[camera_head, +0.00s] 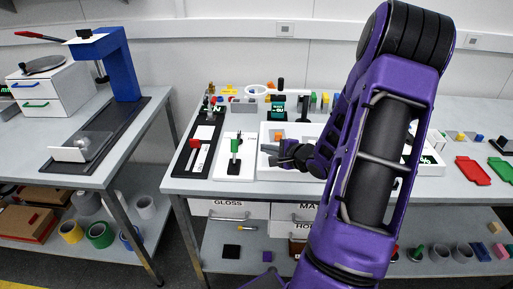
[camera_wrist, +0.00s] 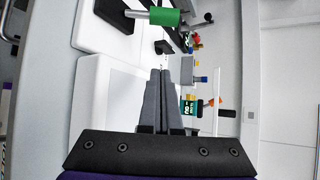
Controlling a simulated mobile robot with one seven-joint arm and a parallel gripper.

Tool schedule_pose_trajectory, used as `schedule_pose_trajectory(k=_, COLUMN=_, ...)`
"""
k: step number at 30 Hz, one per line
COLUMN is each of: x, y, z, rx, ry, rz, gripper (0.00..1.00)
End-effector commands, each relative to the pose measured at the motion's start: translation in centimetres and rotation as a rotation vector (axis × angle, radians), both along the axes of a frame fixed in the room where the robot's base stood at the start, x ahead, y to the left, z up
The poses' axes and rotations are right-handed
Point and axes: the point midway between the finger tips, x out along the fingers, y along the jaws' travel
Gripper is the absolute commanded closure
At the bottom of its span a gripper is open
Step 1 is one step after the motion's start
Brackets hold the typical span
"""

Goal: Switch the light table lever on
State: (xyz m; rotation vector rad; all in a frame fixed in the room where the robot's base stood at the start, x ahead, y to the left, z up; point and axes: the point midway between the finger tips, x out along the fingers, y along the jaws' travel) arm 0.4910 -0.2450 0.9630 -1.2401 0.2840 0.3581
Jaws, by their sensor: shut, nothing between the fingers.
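A lever with a green grip (camera_head: 236,145) stands on a white base plate (camera_head: 233,172) at the left part of the bench. In the wrist view the green grip (camera_wrist: 165,17) sits on a metal rod at the top. A white, low, tray-like panel (camera_head: 268,172) lies to the right of the base plate. My gripper (camera_head: 268,154) is over this panel, to the right of the lever and apart from it. In the wrist view my gripper (camera_wrist: 160,72) has its two fingers together, with nothing between them. I cannot tell which lever position is on.
A black track with a red knob (camera_head: 193,143) lies left of the lever. Small blocks and a grey block (camera_head: 243,106) stand behind. Red (camera_head: 472,170) and green (camera_head: 501,166) trays lie at the right. A separate bench with a blue stand (camera_head: 121,65) is at the left.

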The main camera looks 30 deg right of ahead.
Motion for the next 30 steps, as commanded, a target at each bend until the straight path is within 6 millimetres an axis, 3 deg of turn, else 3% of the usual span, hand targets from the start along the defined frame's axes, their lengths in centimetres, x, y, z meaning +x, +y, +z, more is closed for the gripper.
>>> schedule_pose_trajectory(k=13, x=8.3, y=1.2, z=-3.8, rx=-0.001, ry=-0.001, rz=0.003, gripper=1.0)
schedule_pose_trajectory(k=21, x=7.2, y=4.0, z=-2.1, rx=-0.002, ry=-0.001, rz=0.002, gripper=1.0)
schedule_pose_trajectory(k=30, x=7.0, y=4.5, z=-1.8, rx=-0.002, ry=-0.001, rz=0.0, gripper=1.0)
